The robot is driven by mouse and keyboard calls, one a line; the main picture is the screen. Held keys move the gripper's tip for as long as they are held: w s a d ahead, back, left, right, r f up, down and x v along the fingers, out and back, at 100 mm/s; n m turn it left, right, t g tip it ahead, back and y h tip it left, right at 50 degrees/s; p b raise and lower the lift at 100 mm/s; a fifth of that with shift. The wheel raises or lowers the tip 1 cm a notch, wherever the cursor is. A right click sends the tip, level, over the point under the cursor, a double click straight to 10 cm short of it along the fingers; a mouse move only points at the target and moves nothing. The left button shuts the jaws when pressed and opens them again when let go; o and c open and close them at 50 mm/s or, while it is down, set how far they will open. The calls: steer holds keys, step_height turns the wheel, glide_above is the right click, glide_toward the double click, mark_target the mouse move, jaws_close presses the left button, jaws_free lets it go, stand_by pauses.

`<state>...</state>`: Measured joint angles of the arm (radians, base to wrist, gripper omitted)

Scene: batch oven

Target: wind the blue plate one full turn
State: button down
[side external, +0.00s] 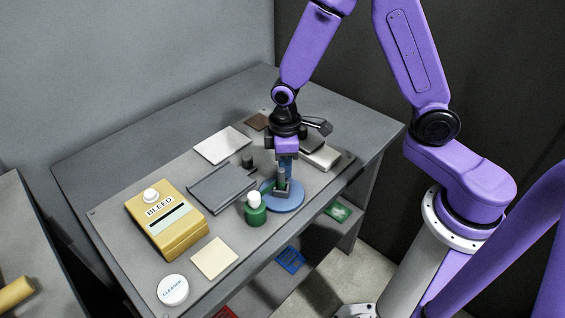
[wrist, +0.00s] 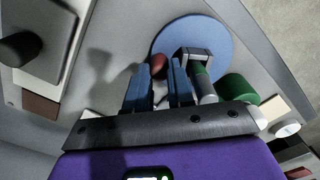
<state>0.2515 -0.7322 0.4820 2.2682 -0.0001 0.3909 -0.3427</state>
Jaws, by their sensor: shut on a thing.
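The blue plate (side external: 290,204) is a flat round disc lying on the table near its front edge; it also shows in the wrist view (wrist: 207,30). A dark red knob (wrist: 158,62) shows at the plate's rim in the wrist view. My gripper (side external: 284,178) points down over the plate. In the wrist view its two blue fingers (wrist: 159,76) stand on either side of the red knob, shut on it. A grey bracket with a green band (wrist: 197,62) stands on the plate beside the right finger. The knob is hidden in the side view.
A green bottle with a white cap (side external: 255,213) stands close left of the plate. A grey tray (side external: 222,186), a yellow BLEED box (side external: 166,222), a cream card (side external: 214,258) and a round CLEANER tub (side external: 173,290) lie farther left. The table's front edge is near.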

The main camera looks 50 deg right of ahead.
mark_target(295, 184)
steer(key=shift+s+d+m, duration=0.15)
steer(key=shift+s+m, duration=0.25)
steer(key=shift+m, duration=0.7)
steer(key=shift+s+d+m, duration=0.15)
steer(key=shift+s+m, duration=0.25)
steer(key=shift+m, duration=0.7)
steer(key=shift+s+m, duration=0.3)
steer(key=shift+m, duration=0.5)
steer(key=shift+s+m, duration=0.3)
steer(key=shift+m, duration=0.5)
steer(key=shift+s+m, duration=0.15)
steer(key=shift+m, duration=0.25)
steer(key=c, duration=1.3)
jaws_free()
steer(key=shift+o, duration=0.2)
steer(key=shift+r, duration=0.15)
step_height(295, 184, up, 17)
